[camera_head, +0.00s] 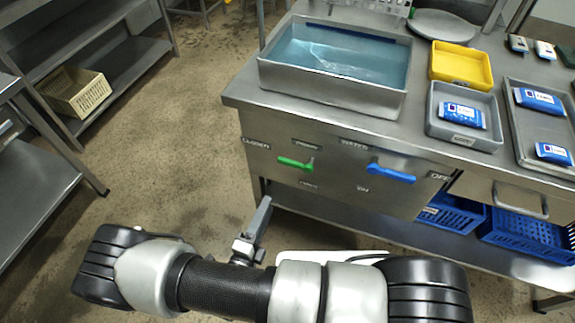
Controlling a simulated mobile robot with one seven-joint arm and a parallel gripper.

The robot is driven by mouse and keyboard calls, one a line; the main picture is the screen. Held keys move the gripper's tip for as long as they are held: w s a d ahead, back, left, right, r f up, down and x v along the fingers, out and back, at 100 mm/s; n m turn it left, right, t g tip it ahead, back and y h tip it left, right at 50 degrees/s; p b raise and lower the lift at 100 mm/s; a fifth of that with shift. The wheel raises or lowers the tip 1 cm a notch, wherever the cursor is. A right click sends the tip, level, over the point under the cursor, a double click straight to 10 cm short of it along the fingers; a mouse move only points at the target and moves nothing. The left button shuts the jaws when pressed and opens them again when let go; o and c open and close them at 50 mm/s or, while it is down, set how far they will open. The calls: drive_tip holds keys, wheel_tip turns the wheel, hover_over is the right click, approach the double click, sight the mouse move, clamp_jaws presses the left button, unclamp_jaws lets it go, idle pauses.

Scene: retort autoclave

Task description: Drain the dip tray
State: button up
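The dip tray (328,90) is a deep steel basin on the left part of the steel counter, holding clear blue liquid. Below it, the front panel (335,190) carries a green lever (295,164) and a blue lever (390,173), both lying roughly sideways. A label left of the green lever reads CLOSED; the small labels above and below it are blurred. Labels around the blue lever read WATER, OFF and ON. My gripper (261,210) is in front of the panel, below and left of the green lever, apart from it. Its fingers are seen edge-on, so their opening is unclear.
A yellow tray (461,64) and a grey tray (434,124) with a blue packet (462,115) stand right of the basin. A steel tray (517,132) holds blue packets. Blue crates (530,231) sit underneath. Shelves with a beige crate (76,91) stand left; floor between is clear.

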sight(287, 165)
drive_tip(key=b+x, duration=0.1)
drive_tip(key=x, duration=1.5)
drive_tip(key=shift+w, duration=0.1)
clamp_jaws()
